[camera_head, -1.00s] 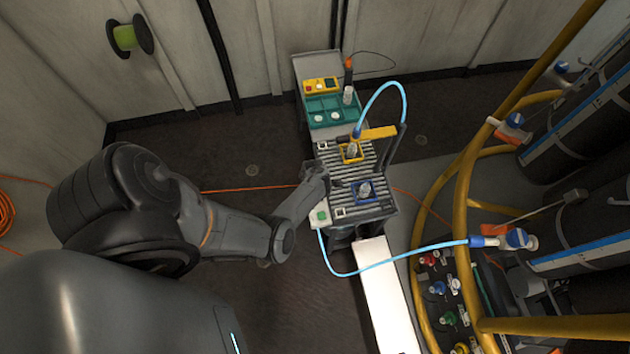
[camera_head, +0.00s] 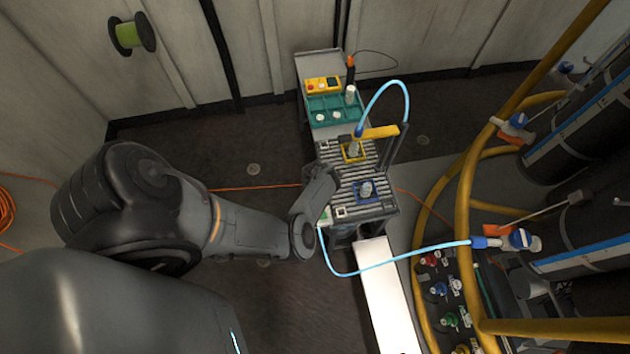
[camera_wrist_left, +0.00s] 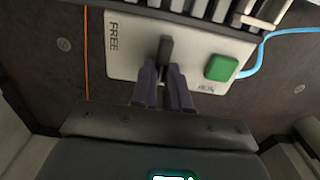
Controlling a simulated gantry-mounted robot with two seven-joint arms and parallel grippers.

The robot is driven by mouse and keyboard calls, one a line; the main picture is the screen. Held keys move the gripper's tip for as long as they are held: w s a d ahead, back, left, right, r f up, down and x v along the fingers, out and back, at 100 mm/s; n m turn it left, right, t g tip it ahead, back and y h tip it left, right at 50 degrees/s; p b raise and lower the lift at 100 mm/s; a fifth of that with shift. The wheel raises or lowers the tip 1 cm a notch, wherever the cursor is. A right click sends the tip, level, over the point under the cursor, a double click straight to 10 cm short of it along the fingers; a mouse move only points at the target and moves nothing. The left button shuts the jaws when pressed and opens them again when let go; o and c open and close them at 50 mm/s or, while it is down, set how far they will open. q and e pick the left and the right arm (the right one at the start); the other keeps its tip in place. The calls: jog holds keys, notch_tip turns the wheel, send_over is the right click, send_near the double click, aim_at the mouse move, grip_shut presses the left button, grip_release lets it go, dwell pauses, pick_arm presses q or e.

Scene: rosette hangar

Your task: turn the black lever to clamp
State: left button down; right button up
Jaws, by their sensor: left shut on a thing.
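The black lever (camera_wrist_left: 166,48) stands up from a pale panel (camera_wrist_left: 137,52) in the left wrist view. The panel reads FREE at its left end; a small label by the green button (camera_wrist_left: 221,68) is too small to read. My left gripper (camera_wrist_left: 165,78) is shut on the black lever, with both fingers at its near end. In the head view my left wrist covers most of the panel, and the lever and fingertips are hidden there. My right gripper is not in view.
The panel adjoins a ribbed bench (camera_head: 340,172) holding a blue fixture (camera_head: 367,190) and a yellow fixture (camera_head: 353,150). A light blue hose (camera_head: 372,271) runs from the bench to a blue connector (camera_head: 478,243). Yellow rails (camera_head: 461,200) stand at the right.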

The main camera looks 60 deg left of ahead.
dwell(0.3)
pick_arm(q)
jog(key=c, duration=1.4)
grip_release()
notch_tip(320, 180, up, 11)
jog(key=p, duration=0.3)
jog(key=shift+p, duration=0.35)
jog(key=shift+f, duration=0.15)
